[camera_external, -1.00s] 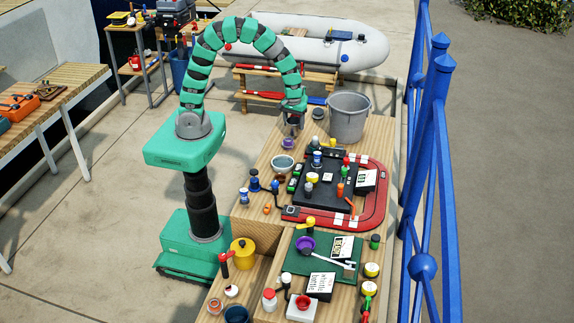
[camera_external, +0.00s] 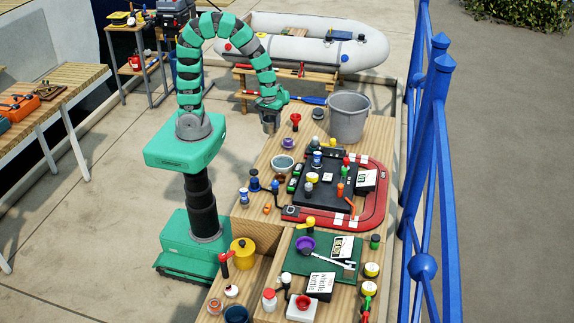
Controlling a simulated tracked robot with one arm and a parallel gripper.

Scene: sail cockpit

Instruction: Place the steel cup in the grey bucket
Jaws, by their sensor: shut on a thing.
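My gripper (camera_external: 269,127) hangs pointing down at the left edge of the far end of the wooden table. It is shut on a small grey thing, which I take to be the steel cup; the fingers hide most of it and its grey blends with them. The grey bucket (camera_external: 347,119) stands upright on the far right of the table, its mouth open upward. My gripper is left of the bucket and clearly apart from it. The inside bottom of the bucket is hidden.
A red funnel-like thing (camera_external: 295,121) and a dark round thing (camera_external: 318,113) stand between my gripper and the bucket. A purple piece (camera_external: 288,143) and a pale bowl (camera_external: 283,163) are nearer. A blue fence (camera_external: 430,150) runs along the right.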

